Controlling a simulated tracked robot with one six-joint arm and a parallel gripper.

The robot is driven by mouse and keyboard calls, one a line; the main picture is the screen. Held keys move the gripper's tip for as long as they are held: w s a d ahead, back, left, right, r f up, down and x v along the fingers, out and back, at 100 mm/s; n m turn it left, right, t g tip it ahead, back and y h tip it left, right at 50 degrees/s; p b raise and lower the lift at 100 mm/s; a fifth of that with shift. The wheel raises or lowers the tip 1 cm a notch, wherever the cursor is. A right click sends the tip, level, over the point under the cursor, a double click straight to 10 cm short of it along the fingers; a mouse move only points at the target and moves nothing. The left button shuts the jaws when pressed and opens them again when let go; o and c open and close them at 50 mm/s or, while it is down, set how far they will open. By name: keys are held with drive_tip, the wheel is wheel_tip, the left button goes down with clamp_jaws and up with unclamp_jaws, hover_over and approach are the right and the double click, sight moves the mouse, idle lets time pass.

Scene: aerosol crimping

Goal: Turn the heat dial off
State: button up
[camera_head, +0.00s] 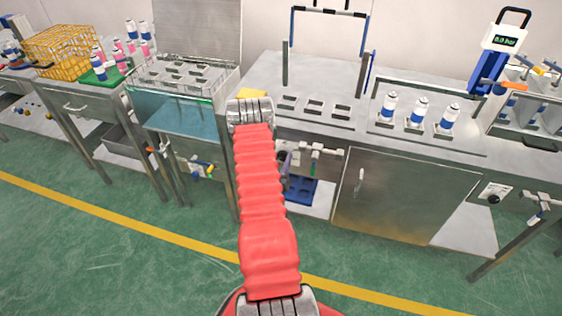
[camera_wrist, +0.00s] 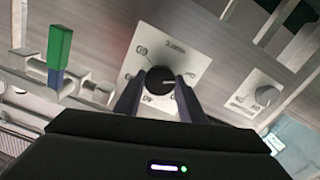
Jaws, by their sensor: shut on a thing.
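The heat dial (camera_wrist: 160,78) is a round black knob on a white label plate (camera_wrist: 190,52) in the wrist view. A light pointer mark on it points toward the right side of the picture. The lettering around it is too blurred to read surely. My gripper (camera_wrist: 161,88) is shut on the dial, with one dark finger at its left side and one at its right. In the head view, my red-sleeved arm reaches to the bench front. The dial and my fingertips cannot be made out there.
A valve handle in green and blue (camera_wrist: 60,48) stands left of the dial. A second, grey knob (camera_wrist: 266,96) is on a plate to the right. In the head view, a water tank (camera_head: 180,112) stands left of my arm and a cabinet door (camera_head: 390,196) right. The green floor in front is clear.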

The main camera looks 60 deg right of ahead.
drive_tip(key=shift+s+f, duration=0.1)
drive_tip(key=o, duration=1)
drive_tip(key=shift+o, duration=0.2)
drive_tip(key=s+a, duration=0.2)
drive_tip(key=a, duration=1.1)
drive_tip(key=shift+a, duration=0.35)
